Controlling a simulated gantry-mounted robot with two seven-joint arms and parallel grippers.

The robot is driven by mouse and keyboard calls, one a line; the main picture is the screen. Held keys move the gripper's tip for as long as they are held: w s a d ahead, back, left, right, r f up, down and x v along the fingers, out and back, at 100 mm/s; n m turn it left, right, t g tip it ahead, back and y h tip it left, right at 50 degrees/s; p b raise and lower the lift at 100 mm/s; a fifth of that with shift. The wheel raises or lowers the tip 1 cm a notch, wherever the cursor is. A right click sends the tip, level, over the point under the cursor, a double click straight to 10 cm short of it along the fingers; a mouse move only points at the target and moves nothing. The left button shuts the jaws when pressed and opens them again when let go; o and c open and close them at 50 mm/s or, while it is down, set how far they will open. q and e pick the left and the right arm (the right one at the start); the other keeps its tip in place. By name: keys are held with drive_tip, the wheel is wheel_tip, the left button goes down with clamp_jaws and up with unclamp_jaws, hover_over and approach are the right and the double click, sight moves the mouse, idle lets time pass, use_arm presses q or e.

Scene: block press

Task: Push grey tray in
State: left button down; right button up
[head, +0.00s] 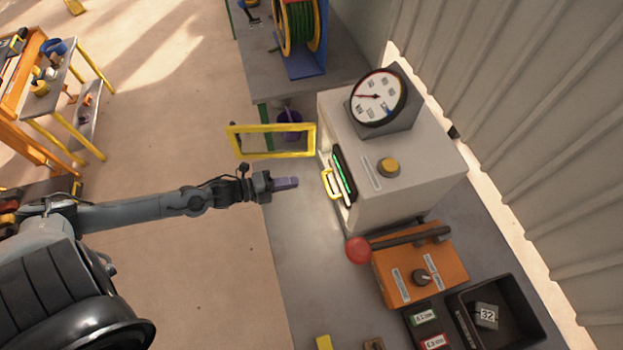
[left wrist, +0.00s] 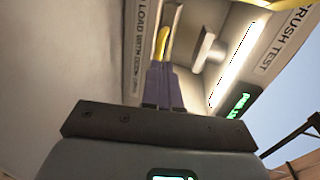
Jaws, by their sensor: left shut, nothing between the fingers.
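The light-grey press (head: 400,175) stands on the bench with its yellow-framed door (head: 270,154) swung open to the left. A yellow handle (head: 328,186) shows at the front opening; it also shows in the left wrist view (left wrist: 162,42). The grey tray itself is hard to make out, mostly hidden inside the press. My left gripper (head: 292,183) is shut and empty, just left of the handle with a small gap in the head view. In the left wrist view its purple fingers (left wrist: 164,84) point at the handle; contact cannot be told. My right gripper is not in view.
An orange lever box (head: 405,275) with a red knob (head: 358,250) stands in front of the press. A black bin (head: 500,315) holds a block marked 32. A dial gauge (head: 378,97) sits on top. The bench left of the press is clear.

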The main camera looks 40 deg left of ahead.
use_arm(q)
drive_tip(key=shift+x, duration=3.55)
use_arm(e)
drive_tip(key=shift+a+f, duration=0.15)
use_arm(q)
drive_tip(key=shift+w+a, duration=0.1)
